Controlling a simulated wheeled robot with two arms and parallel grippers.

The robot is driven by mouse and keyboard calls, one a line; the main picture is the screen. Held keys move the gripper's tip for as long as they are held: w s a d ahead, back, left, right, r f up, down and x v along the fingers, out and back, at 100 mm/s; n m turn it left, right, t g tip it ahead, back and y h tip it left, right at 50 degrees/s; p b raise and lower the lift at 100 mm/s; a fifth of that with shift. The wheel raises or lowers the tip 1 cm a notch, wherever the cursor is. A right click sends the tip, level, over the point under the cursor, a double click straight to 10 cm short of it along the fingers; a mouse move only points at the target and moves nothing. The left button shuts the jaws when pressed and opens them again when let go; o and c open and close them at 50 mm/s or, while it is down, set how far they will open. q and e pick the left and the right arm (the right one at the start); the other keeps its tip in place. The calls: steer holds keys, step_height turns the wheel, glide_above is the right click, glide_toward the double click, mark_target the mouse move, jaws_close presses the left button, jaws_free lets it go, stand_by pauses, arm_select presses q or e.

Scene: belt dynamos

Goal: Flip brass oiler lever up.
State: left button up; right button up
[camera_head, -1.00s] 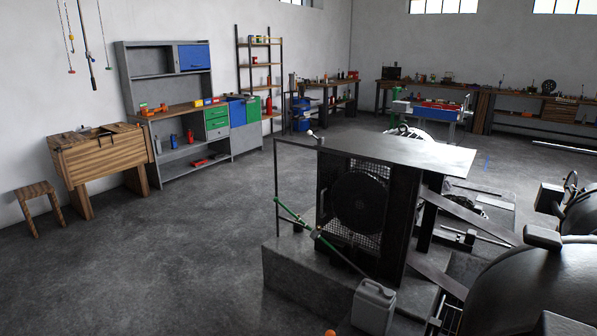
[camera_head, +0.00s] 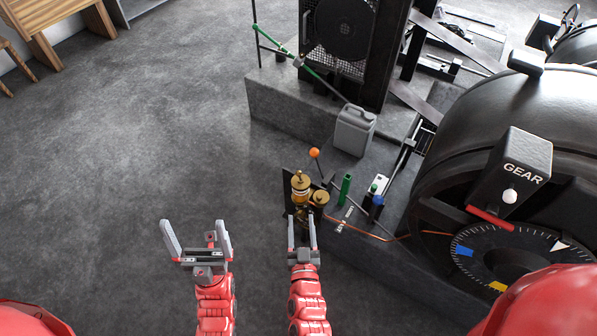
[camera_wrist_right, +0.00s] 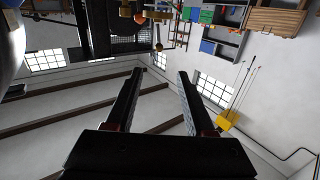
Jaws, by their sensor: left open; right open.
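The brass oiler (camera_head: 301,187) stands on a dark stand at the centre of the head view, with a second, shorter brass cup (camera_head: 320,199) beside it. I cannot make out which small part is its lever. My right gripper (camera_head: 302,222) is open just in front of the oiler, its fingers pointing at the base; I cannot tell whether they touch it. Brass parts also show at the top of the right wrist view (camera_wrist_right: 135,10), beyond the open fingers (camera_wrist_right: 157,75). My left gripper (camera_head: 196,228) is open and empty, to the left of the oiler over bare floor.
An orange-knobbed lever (camera_head: 314,153), a green handle (camera_head: 345,188) and a blue knob (camera_head: 378,200) stand close by the oiler. A grey canister (camera_head: 354,130) is behind. The large black machine with a GEAR box (camera_head: 519,168) fills the right. Floor at left is clear.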

mark_target(299, 176)
steer(key=w, duration=0.5)
steer(key=w+p, duration=0.1)
steer(key=w, duration=0.5)
steer(key=w+p, duration=0.1)
steer(key=w, duration=0.5)
steer(key=shift+d, duration=0.25)
jaws_close()
